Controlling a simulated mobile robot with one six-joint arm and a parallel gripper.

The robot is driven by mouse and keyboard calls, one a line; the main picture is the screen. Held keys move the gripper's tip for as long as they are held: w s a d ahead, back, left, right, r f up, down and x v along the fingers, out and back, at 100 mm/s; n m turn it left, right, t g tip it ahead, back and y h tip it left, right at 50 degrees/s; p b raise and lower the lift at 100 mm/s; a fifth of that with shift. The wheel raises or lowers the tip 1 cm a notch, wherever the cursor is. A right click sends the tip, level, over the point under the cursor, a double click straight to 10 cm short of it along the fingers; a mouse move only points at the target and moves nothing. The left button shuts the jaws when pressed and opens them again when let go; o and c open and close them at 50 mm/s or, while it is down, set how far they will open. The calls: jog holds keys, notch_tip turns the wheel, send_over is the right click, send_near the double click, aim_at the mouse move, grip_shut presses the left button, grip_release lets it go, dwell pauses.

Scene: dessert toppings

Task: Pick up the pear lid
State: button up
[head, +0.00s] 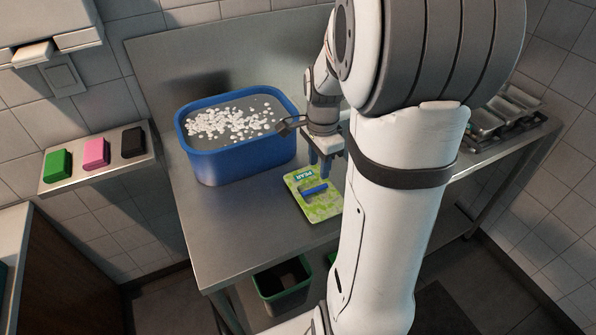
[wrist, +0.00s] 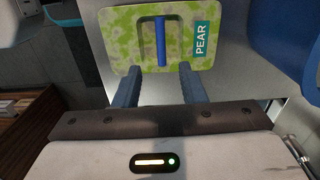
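The pear lid (head: 328,205) is a flat green and yellow plate with a blue bar handle (wrist: 160,41) and a teal label reading PEAR. It lies on the metal table (head: 230,228), in front and to the right of the blue tub. My gripper (head: 326,165) is over the lid's far part in the head view, partly hidden by my arm. In the wrist view, my gripper's two blue fingers (wrist: 161,75) are apart with nothing between the tips. The handle lies beyond them, lined up with the gap. I cannot tell the exact height above the lid.
A blue tub (head: 235,163) with white pieces in it stands at the back left of the table. Green, pink and black blocks sit on a wall shelf (head: 100,170). Metal trays (head: 490,122) stand at the right. A dark bin (head: 283,290) is below the table.

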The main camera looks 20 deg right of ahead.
aim_at(318, 187)
jog(key=shift+d+f, duration=0.15)
jog(key=shift+f, duration=0.4)
notch_tip(318, 187, down, 7)
jog(key=shift+w+r+p, duration=0.1)
jog(key=shift+p, duration=0.3)
grip_shut()
